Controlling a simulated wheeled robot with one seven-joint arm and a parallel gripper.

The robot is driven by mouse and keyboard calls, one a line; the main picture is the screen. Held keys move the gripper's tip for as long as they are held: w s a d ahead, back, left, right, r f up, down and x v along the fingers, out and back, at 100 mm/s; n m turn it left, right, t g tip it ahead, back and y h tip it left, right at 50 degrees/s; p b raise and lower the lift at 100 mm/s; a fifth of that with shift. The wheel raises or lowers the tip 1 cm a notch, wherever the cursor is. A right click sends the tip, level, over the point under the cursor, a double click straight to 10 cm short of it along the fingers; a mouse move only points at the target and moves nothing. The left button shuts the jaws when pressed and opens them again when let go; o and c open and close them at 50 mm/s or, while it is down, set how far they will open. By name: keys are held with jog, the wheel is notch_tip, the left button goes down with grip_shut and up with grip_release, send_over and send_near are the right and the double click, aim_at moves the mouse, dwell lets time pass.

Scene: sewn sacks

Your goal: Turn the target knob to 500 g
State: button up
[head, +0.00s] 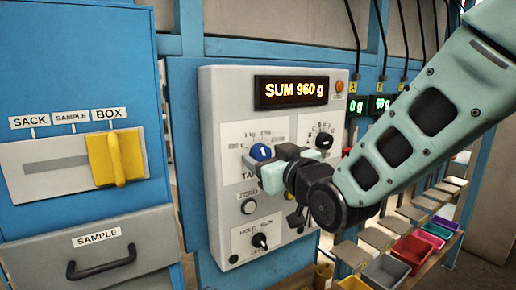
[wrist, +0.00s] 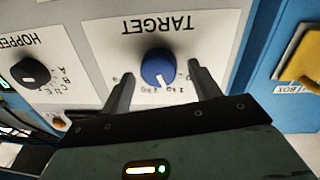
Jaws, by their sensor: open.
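The blue target knob (head: 260,152) sits on the grey control panel (head: 222,130). In the wrist view, which is upside down, the knob (wrist: 158,67) shows a white pointer mark on its lower side, towards small scale labels that are hard to read. My gripper (wrist: 160,74) is open, with one finger on each side of the knob. Whether the fingers touch it I cannot tell. In the head view my gripper (head: 264,170) is at the knob and hides part of its dial. The display (head: 291,91) above reads SUM 960 g.
The black hopper knob (head: 324,140) is right of the target knob. The ZERO button (head: 249,206) and HOLD/RUN switch (head: 260,240) lie below. A yellow slider handle (head: 117,157) stands at BOX on the left, above the SAMPLE drawer (head: 95,262). Coloured bins (head: 415,255) are at lower right.

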jog(key=shift+w+a, duration=0.1)
jog(key=shift+w, duration=0.15)
jog(key=c, duration=1)
jog(key=shift+b, duration=0.45)
jog(key=shift+o, duration=0.2)
jog(key=shift+f+n+b, duration=0.2)
jog(key=shift+n+b, duration=0.5)
jog(key=shift+b, duration=0.05)
jog(key=n+b, duration=0.3)
jog(key=shift+f, duration=0.1)
jog(key=shift+s+n+y+b, duration=0.1)
jog(key=shift+n+y+b, duration=0.2)
jog(key=shift+n+b, duration=1.35)
jog(key=shift+r+n, duration=0.2)
jog(key=shift+n, duration=0.15)
